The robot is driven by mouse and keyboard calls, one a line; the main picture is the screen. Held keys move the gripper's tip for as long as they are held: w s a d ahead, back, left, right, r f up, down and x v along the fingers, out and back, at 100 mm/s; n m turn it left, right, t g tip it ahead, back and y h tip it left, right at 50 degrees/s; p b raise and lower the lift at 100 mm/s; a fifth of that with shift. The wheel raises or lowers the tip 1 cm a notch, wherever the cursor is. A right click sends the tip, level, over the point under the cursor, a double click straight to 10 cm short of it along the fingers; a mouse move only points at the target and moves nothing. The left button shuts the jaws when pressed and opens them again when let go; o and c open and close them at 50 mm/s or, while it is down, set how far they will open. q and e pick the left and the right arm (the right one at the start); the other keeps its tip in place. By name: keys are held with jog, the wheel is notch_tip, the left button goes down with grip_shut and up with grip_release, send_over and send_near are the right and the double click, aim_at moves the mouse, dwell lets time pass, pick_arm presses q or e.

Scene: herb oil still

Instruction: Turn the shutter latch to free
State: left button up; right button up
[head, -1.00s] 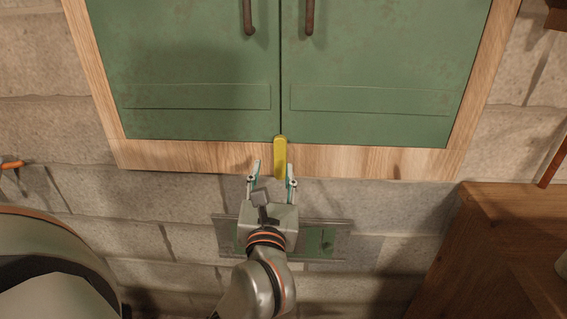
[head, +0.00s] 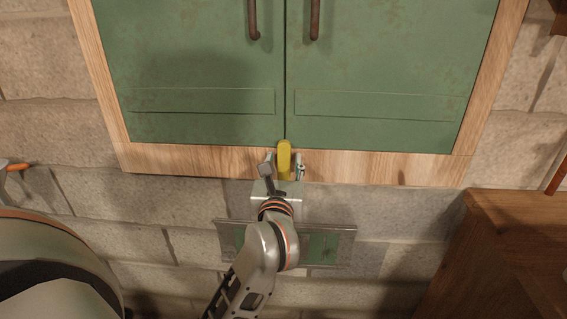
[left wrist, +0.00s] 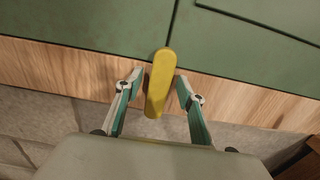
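The yellow shutter latch (head: 284,158) is a short bar at the bottom of the seam between the two green shutters (head: 200,70). It stands upright in the head view, its top overlapping the shutters' lower edge and its lower part over the wooden frame (head: 390,167). My left gripper (head: 283,165) is open, with one finger on each side of the latch. In the left wrist view the latch (left wrist: 160,83) lies between the two fingertips, with a visible gap on both sides. My right gripper is not in view.
Two dark handles (head: 315,20) hang on the shutters above. A green panel with a metal rim (head: 335,250) is on the stone wall below, partly behind my left arm. A wooden cabinet (head: 510,240) stands at lower right.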

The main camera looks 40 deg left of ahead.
pick_arm(q)
jog(key=shift+c, duration=0.4)
grip_shut()
jog(key=c, duration=1)
grip_release()
